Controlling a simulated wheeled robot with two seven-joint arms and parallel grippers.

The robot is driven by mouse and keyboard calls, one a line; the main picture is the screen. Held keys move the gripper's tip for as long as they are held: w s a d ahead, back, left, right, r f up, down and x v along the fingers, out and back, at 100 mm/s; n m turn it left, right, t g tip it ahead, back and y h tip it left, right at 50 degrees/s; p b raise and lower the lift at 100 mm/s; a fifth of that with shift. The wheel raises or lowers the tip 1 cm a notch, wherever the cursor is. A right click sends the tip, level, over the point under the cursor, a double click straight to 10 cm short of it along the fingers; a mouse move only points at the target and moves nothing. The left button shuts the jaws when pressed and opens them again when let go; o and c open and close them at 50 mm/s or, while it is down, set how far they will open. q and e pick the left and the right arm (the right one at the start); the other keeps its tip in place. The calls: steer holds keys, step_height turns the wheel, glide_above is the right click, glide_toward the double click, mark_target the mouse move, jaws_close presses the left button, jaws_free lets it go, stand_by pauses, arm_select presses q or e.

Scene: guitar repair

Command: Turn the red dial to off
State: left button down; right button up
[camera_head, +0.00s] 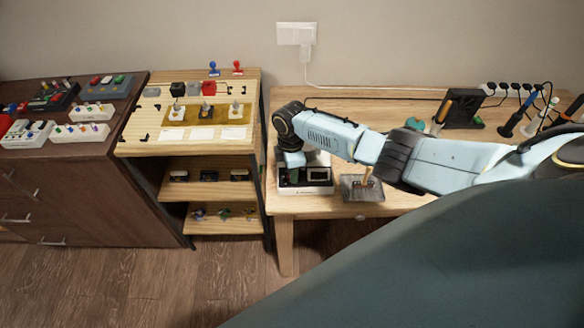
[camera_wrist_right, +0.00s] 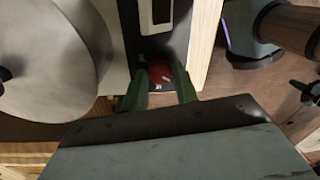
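The red dial (camera_wrist_right: 160,72) shows in the right wrist view, at the near end of the dark panel of a device with a display (camera_wrist_right: 161,12). In the head view the device (camera_head: 316,188) is a white box with a dark top near the table's left front edge; the dial cannot be made out there. My right gripper (camera_head: 286,178) reaches down over the device's left part. In the wrist view its two green fingers (camera_wrist_right: 160,82) are apart, one on each side of the dial. I cannot tell whether they touch it. My left gripper is not in view.
A grey tray (camera_head: 361,190) with an upright wooden-handled item stands right of the device. A black stand (camera_head: 460,108) and several tools are at the table's back right. A shelf unit (camera_head: 222,147) stands to the left, across a narrow gap.

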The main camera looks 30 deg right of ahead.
steer(key=o, duration=0.3)
steer(key=shift+o, duration=0.2)
steer(key=shift+r, duration=0.1)
step_height(320, 180, up, 13)
steer(key=p, duration=0.1)
steer(key=shift+w+d+r+p, duration=0.15)
steer(key=shift+w+p, duration=0.2)
steer(key=shift+w, duration=0.05)
